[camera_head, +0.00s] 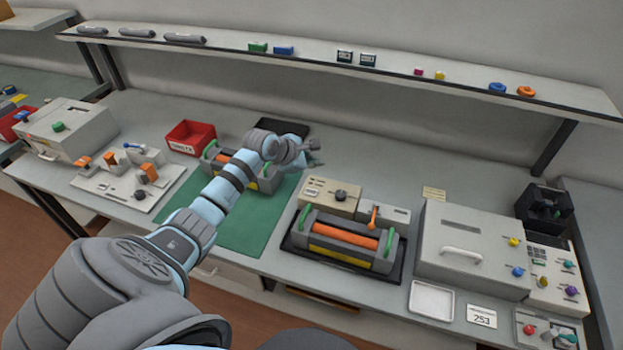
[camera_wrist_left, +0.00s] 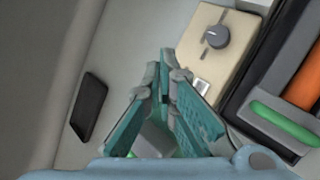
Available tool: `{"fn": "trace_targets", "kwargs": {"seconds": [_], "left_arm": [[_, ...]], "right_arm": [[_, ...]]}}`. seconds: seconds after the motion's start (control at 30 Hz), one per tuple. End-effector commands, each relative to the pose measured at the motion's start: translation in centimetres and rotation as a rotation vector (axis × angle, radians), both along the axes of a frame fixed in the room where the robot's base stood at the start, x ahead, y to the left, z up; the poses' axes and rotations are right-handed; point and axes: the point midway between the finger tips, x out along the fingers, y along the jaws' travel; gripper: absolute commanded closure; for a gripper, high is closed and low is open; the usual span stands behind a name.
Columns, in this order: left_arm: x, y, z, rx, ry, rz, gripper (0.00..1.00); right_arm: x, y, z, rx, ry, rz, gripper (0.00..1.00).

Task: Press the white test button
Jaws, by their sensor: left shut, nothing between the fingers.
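My left gripper (camera_head: 314,160) reaches over the far end of the green mat, left of and behind a beige box (camera_head: 322,203) with a dark knob (camera_head: 341,196). The gripper is shut and empty. In the left wrist view its fingertips (camera_wrist_left: 165,65) are together, just left of the beige box (camera_wrist_left: 193,38) and its grey knob (camera_wrist_left: 215,37). A small white patch (camera_wrist_left: 203,86) shows on the box near the fingers. I cannot tell whether it is the white test button or a label. My right gripper is not in view.
A toner cartridge (camera_head: 342,233) lies in a black tray in front of the beige box. Another cartridge lies on the green mat (camera_head: 253,221), partly behind my left arm. A red bin (camera_head: 190,138) stands left. A grey machine (camera_head: 470,250) stands right.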

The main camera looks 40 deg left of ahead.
Motion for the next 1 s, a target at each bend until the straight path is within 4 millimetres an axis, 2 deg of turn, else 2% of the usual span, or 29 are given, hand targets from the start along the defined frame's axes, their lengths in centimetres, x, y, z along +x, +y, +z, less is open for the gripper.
{"fn": "trace_targets", "kwargs": {"seconds": [0.17, 0.6, 0.7, 1.0], "left_arm": [[0.0, 0.0, -1.2, -0.002, 0.000, 0.000, 1.00], [0.0, 0.0, -7.6, -0.003, 0.000, 0.000, 1.00], [0.0, 0.0, -8.6, -0.003, 0.000, 0.000, 1.00], [0.0, 0.0, -8.8, -0.003, -0.001, 0.000, 1.00]], "right_arm": [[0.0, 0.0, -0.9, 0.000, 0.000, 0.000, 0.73], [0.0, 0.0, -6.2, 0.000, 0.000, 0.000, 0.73], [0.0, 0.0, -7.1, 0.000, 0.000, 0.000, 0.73], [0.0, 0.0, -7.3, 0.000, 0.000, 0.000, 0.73]]}}
